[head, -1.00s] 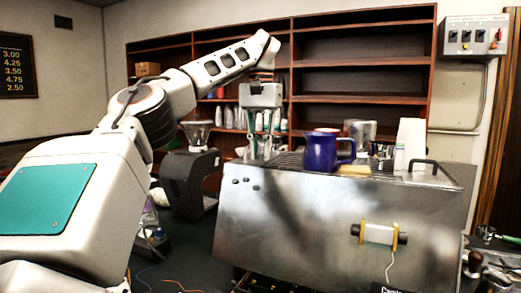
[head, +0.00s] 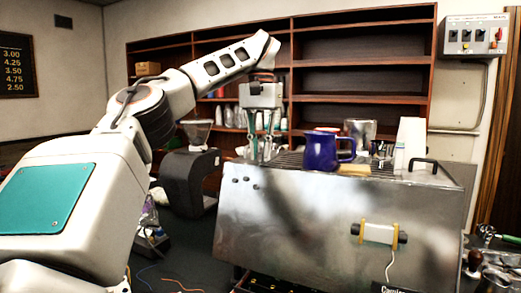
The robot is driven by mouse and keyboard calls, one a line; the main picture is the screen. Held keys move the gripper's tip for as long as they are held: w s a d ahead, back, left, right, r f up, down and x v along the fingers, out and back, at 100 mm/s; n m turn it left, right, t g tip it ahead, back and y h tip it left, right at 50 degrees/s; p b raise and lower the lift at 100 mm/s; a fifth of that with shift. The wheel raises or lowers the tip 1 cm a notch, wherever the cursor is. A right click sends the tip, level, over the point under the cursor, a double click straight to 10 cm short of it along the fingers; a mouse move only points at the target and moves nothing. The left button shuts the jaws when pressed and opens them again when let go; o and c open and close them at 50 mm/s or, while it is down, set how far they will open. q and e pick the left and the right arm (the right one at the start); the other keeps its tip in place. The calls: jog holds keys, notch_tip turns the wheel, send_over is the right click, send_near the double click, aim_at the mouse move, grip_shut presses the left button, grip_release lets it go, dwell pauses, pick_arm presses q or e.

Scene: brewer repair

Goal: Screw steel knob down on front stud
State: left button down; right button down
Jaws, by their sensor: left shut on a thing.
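My left gripper (head: 262,152) points straight down over the left end of the top of the steel brewer (head: 325,230). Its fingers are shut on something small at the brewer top. I take this to be the steel knob, but the fingers and the distance hide it. The front stud cannot be made out. My right gripper does not show.
A blue mug (head: 321,151) stands on the brewer top right of my left gripper, beside a yellowish block (head: 354,170). A metal container (head: 361,131) and a white carton (head: 409,143) stand farther right. A dark grinder (head: 188,180) stands to the left. Shelves (head: 355,75) rise behind.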

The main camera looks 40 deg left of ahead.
pick_arm(q)
jog(key=shift+f+m+p, duration=0.1)
jog(key=shift+m+p, duration=1.05)
jog(key=shift+m, duration=0.25)
jog(key=shift+f+m+p, duration=0.1)
jog(key=shift+m+p, duration=0.45)
jog(key=shift+m, duration=0.25)
jog(key=m+p, duration=0.3)
jog(key=shift+m, duration=0.8)
jog(key=shift+m, duration=2.3)
